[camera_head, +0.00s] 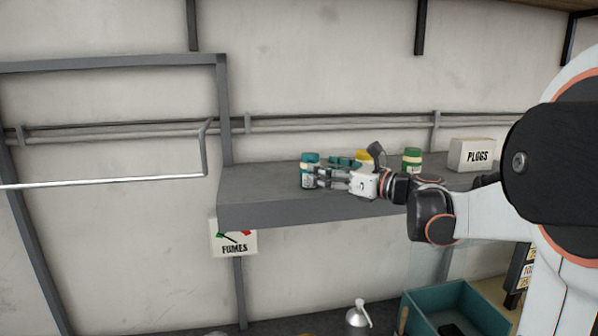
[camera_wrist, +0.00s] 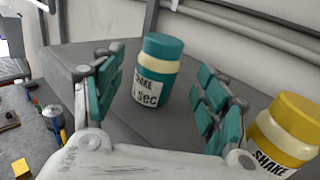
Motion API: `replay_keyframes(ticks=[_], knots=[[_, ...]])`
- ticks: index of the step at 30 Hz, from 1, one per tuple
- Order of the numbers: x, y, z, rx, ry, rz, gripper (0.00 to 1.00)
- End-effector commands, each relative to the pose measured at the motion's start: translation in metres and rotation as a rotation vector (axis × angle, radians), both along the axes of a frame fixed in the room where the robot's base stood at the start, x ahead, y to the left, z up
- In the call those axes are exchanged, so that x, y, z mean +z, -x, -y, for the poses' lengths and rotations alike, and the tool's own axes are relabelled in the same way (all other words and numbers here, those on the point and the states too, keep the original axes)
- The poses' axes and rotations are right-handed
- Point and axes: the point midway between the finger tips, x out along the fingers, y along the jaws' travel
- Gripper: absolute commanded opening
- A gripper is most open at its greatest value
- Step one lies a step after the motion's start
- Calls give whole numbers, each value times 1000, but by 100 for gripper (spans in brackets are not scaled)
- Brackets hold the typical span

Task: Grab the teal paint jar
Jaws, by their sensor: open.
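The teal paint jar (camera_head: 309,168) stands upright on the grey shelf (camera_head: 262,207), near its left end. In the wrist view the teal jar (camera_wrist: 157,72) has a teal lid, a cream band and a white label. My gripper (camera_head: 325,176) is open at the jar's right side in the head view. In the wrist view my gripper (camera_wrist: 160,95) has its teal-padded fingers spread, with the jar between and slightly beyond them. No finger clearly touches it.
A yellow paint jar (camera_wrist: 283,135) stands close to my right finger in the wrist view. A green jar (camera_head: 412,159) and a white PLUGS box (camera_head: 472,154) stand further right on the shelf. The wall and pipes (camera_head: 290,125) are behind. The shelf's left end is clear.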

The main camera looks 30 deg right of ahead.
Motion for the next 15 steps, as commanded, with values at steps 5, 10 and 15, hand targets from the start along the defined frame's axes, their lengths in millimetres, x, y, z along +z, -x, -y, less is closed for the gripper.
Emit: replay_keyframes(ticks=[5,10,15], knots=[[1,-9,-4,2,0,0,67],[4,-29,-14,3,1,0,67],[4,-48,-21,1,1,0,67]])
